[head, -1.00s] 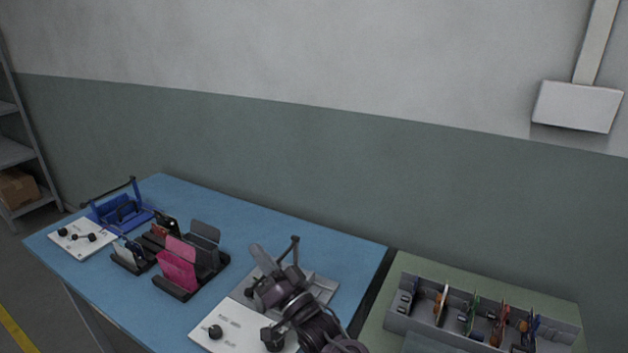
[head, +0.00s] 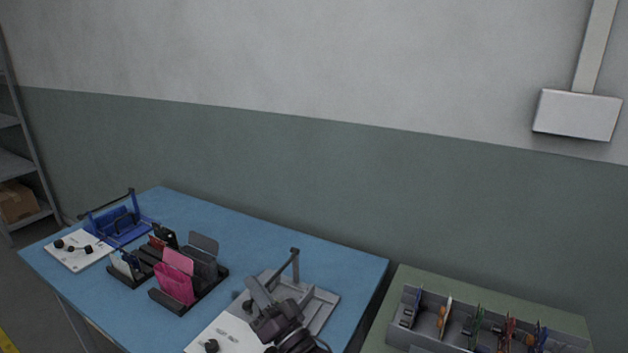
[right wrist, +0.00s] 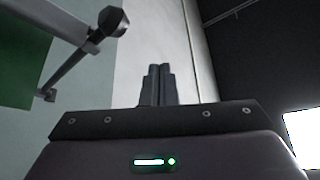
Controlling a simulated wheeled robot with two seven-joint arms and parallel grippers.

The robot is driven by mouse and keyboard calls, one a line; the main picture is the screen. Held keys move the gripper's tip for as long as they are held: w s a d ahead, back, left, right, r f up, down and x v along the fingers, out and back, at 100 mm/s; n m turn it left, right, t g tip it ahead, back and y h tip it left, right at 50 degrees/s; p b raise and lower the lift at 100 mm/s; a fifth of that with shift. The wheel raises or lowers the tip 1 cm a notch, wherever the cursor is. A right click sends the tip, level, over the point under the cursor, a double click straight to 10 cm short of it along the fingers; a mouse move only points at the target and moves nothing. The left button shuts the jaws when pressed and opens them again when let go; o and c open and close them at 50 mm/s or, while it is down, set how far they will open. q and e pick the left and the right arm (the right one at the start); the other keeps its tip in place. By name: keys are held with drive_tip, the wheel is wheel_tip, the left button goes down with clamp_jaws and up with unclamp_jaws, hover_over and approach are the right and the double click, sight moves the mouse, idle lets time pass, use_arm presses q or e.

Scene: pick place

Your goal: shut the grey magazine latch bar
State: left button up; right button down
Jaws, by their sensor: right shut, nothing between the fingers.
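The grey magazine (head: 325,302) stands at the right end of the blue table. Its latch bar (head: 295,265) is raised, standing up above the frame at the back. My right gripper (head: 254,286) is at the left front of the magazine, below the top of the bar, and hides part of the frame. Its fingers (right wrist: 157,85) are shut and empty in the right wrist view. A dark rod with rounded ends, apparently the latch bar (right wrist: 80,55), shows up and left of the fingers there, apart from them. My left gripper is out of view.
A white panel (head: 222,332) with dark knobs lies in front of the magazine. Dark racks with a pink plate (head: 175,280) stand to the left, and a blue magazine (head: 122,222) beyond. A grey divided bin (head: 400,330) holds boards on the right-hand green table. The table's back middle is free.

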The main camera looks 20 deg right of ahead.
drive_tip(key=b+v, duration=0.1)
drive_tip(key=v, duration=0.6)
drive_tip(key=shift+s+d+f, duration=0.1)
drive_tip(key=shift+s+f, duration=0.05)
drive_tip(key=shift+s, duration=0.2)
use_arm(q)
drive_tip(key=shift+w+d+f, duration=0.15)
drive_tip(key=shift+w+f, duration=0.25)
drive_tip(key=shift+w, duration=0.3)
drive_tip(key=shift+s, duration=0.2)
